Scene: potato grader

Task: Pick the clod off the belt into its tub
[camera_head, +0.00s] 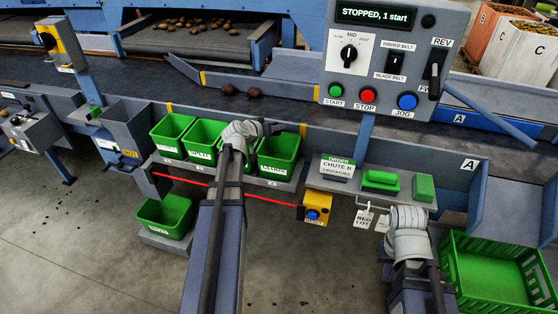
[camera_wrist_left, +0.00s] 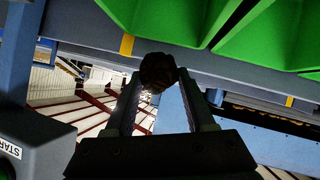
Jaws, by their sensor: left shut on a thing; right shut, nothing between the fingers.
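My left gripper (camera_wrist_left: 160,95) is shut on a dark brown lump, which looks like the clod (camera_wrist_left: 157,70), at its fingertips. In the head view the left wrist (camera_head: 240,132) is over the row of green tubs, and the clod cannot be made out there. Green tubs stand along the belt's near side: a left one (camera_head: 171,128), one marked SPLIT (camera_head: 203,138) and a right one (camera_head: 279,150) whose label I cannot read for sure. The arm partly covers the row between them. My right gripper (camera_head: 408,217) is shut and empty near the hanging tags, its fingertips hard to see.
Two dark lumps (camera_head: 241,91) lie on the dark belt (camera_head: 290,104). The control panel (camera_head: 385,55) reads STOPPED, 1 start. A lower green tub (camera_head: 165,214) is at left; a green crate (camera_head: 485,282) stands at lower right. A yellow box (camera_head: 317,208) hangs below the rail.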

